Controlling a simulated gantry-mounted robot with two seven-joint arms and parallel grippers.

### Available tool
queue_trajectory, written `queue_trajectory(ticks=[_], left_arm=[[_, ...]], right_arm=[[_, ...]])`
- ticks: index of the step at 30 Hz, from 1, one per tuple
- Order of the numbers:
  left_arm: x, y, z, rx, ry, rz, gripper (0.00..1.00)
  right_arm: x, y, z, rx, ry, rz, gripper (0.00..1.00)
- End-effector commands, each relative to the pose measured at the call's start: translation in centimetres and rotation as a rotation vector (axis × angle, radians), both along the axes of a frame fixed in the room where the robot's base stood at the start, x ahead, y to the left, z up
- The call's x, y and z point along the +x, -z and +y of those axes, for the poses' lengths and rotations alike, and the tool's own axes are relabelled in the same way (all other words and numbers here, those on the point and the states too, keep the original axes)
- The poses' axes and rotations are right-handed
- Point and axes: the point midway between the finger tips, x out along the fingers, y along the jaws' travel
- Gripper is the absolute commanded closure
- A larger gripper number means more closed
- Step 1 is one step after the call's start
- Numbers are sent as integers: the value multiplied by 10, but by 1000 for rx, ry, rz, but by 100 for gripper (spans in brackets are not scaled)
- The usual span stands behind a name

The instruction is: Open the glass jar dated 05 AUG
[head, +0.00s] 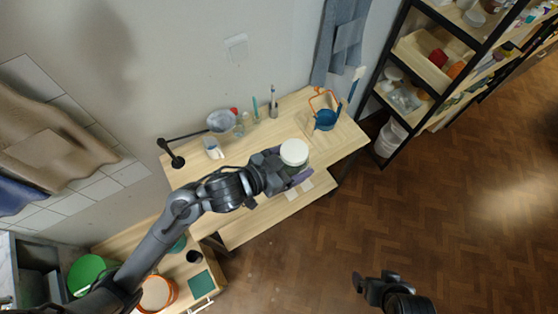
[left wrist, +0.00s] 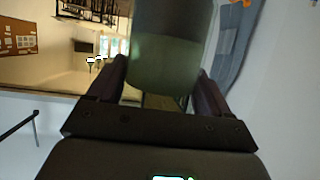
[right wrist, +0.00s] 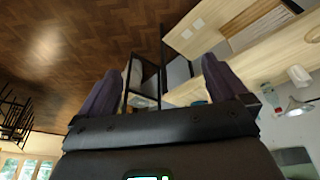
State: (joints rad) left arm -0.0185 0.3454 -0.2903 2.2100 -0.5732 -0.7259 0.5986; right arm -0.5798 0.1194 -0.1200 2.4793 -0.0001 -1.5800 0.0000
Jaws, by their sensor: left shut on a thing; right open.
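A glass jar with a round white lid (head: 294,152) is at my left gripper (head: 287,171), above the wooden table in the head view. The gripper is shut on the jar. In the left wrist view the greenish jar body (left wrist: 165,65) fills the space between the fingers. The lid is on the jar. No date can be read on it. My right gripper (head: 371,286) is open and empty, far from the jar, over the floor. Its spread fingers also show in the right wrist view (right wrist: 158,90).
Brushes in a holder (head: 273,108) stand at the back. A black-framed shelf (head: 405,65) is at the right. Open floor (head: 440,200) lies at lower right.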

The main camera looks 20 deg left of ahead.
Motion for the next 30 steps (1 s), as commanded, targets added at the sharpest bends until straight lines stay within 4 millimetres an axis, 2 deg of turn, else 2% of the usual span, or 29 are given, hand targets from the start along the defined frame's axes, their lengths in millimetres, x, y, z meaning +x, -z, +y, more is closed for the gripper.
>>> queue_trajectory(ticks=[1, 2, 4, 8, 11, 14, 20, 24, 30], left_arm=[[1, -5, -3, -2, 15, -6, 90], [1, -4, -5, 1, 24, -2, 100], [1, -6, -8, 1, 38, -2, 100], [1, -9, -11, 0, 53, -1, 100], [1, -9, -12, -1, 56, 0, 100], [1, -10, -12, -1, 55, -1, 100], [1, -10, -12, -2, 55, -2, 100], [1, -10, -12, -2, 55, -2, 100], [1, -10, -12, -1, 54, -3, 100]], right_arm=[[0, 0, 0, 0, 0, 0, 0], [0, 0, 0, 0, 0, -2, 5], [2, -1, 0, 0, -2, -7, 13], [12, -3, 4, -4, -28, -36, 13], [30, -5, 13, -8, -77, -87, 13], [57, -10, 27, -17, -154, -170, 13], [129, -34, 73, -50, -389, -409, 13], [178, -59, 116, -85, -595, -603, 13], [232, -97, 176, -145, -923, -866, 13]])
